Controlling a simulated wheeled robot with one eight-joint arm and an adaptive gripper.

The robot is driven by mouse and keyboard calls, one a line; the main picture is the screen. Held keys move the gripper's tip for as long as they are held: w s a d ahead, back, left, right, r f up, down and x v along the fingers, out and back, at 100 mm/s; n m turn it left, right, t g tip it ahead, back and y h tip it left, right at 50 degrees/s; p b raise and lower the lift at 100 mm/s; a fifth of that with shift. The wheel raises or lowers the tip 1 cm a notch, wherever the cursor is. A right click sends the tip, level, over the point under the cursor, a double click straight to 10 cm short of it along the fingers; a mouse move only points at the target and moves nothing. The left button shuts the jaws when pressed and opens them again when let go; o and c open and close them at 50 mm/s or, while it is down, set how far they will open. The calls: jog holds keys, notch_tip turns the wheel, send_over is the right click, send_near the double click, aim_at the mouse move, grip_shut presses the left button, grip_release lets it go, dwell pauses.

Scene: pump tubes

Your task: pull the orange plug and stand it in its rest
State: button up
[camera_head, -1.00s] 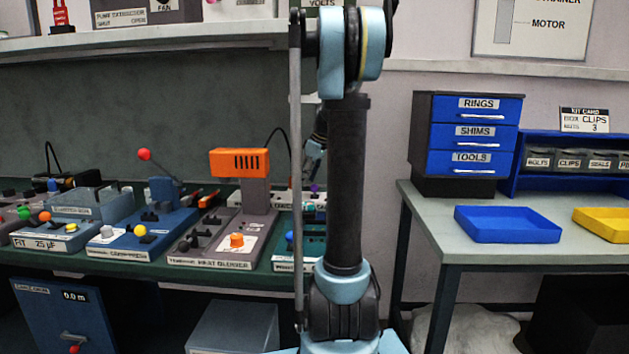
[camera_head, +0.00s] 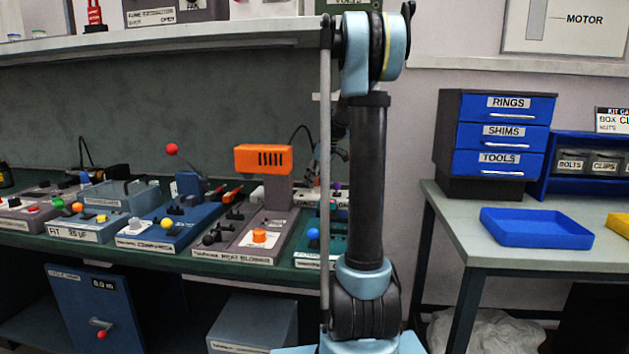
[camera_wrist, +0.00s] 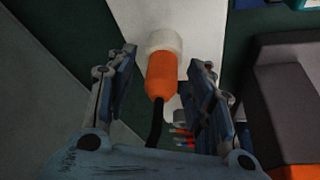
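The orange plug (camera_wrist: 160,76) shows in the wrist view, its far end at a white round collar (camera_wrist: 164,42) and a black cable leaving its near end. My gripper (camera_wrist: 166,80) is open, with one finger on each side of the plug. A gap shows between the plug and each finger. In the head view my arm hides most of the gripper and the plug. I cannot pick out the plug's rest in either view.
The orange-headed heat blower (camera_head: 263,159) stands left of my arm on the green bench (camera_head: 150,258), which is crowded with devices. In the wrist view a dark grey block (camera_wrist: 285,95) stands close to the right finger. A blue tray (camera_head: 536,229) lies on the right table.

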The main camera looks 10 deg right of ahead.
jog(key=c, duration=0.8)
jog(key=o, duration=1)
